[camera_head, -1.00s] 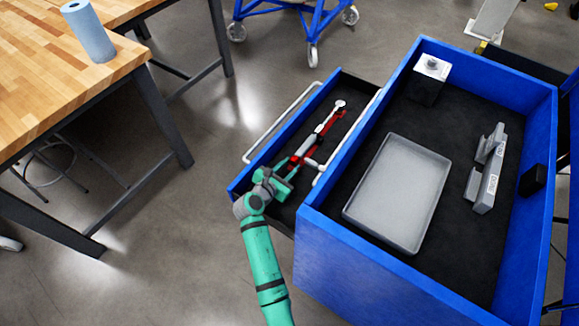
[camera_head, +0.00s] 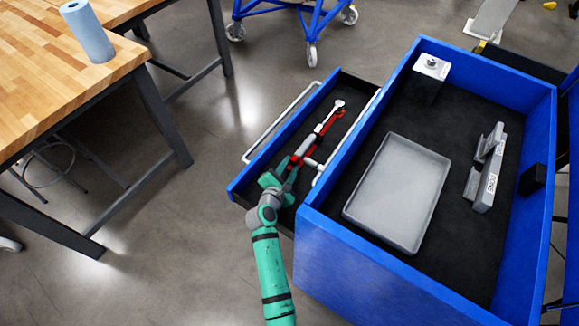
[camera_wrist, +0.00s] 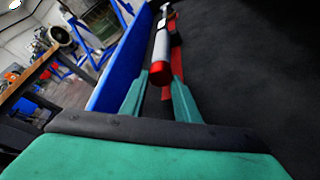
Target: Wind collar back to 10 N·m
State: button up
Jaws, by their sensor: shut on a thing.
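A torque wrench (camera_head: 305,150) with a silver shaft, a red end and a round head lies lengthwise in the open blue drawer (camera_head: 237,188). A red holder or case part (camera_head: 335,122) lies alongside it. My green gripper (camera_head: 287,172) reaches into the drawer's near end. In the wrist view my gripper (camera_wrist: 160,92) has its two fingers either side of the wrench's red end (camera_wrist: 160,73), shut on it. The silver shaft (camera_wrist: 161,45) extends away beyond the fingers. The collar's scale marks are too small to read.
The blue cabinet top (camera_head: 350,258) holds a grey tray (camera_head: 397,195), a grey metal fixture (camera_head: 485,175) and a small white-topped block (camera_head: 430,75). A wooden bench (camera_head: 85,65) with a blue paper roll (camera_head: 88,32) stands left. Floor between is clear.

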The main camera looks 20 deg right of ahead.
dwell(0.3)
jog(key=o, duration=1.1)
jog(key=shift+c, duration=0.2)
jog(key=shift+d, duration=0.15)
